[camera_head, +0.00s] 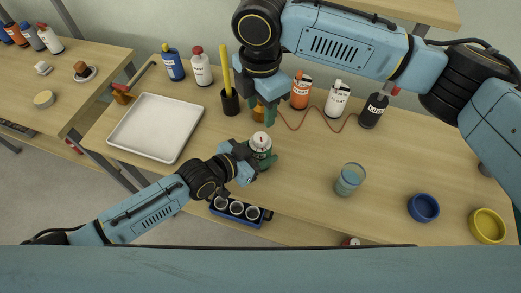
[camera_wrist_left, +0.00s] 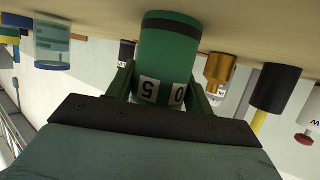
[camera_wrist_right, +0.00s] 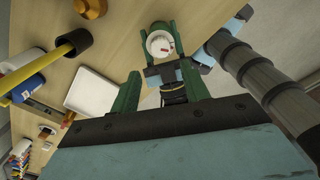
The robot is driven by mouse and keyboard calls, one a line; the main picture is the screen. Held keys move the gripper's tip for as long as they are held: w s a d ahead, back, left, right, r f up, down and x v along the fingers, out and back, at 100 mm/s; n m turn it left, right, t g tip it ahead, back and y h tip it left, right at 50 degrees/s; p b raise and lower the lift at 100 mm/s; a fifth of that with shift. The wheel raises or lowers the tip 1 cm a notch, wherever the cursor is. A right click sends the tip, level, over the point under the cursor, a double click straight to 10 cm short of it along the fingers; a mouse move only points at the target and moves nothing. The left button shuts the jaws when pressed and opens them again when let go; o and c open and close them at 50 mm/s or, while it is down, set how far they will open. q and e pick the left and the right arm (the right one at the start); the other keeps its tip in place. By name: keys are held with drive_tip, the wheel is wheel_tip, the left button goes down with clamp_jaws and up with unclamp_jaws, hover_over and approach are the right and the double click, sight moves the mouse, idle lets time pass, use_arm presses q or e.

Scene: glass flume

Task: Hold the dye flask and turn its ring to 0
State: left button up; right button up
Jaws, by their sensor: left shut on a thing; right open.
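The dye flask (camera_head: 261,143) stands upright on the table, green with a white top in the head view. The left wrist view shows its green body (camera_wrist_left: 168,50) with upside-down labels 0 and 5. My left gripper (camera_head: 258,158) is shut on the flask from the near side, its fingers on either side in the left wrist view (camera_wrist_left: 160,90). My right gripper (camera_head: 262,118) is open and empty, above and just behind the flask. In the right wrist view the flask's white top (camera_wrist_right: 160,42) with a small red mark lies beyond the open right fingers (camera_wrist_right: 159,70). The pointer reading is too small to tell.
A brass object (camera_head: 258,112) and a black cup with a yellow stick (camera_head: 229,103) stand behind the flask. A white tray (camera_head: 157,128) lies left, a glass beaker (camera_head: 350,179) right. Blue (camera_head: 423,208) and yellow (camera_head: 487,226) bowls sit far right. Bottles line the back.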

sight(261, 137)
wheel_tip(261, 137, down, 3)
drive_tip(key=shift+r+n, duration=0.1)
drive_tip(key=shift+n, duration=0.5)
drive_tip(key=shift+f, duration=3.4)
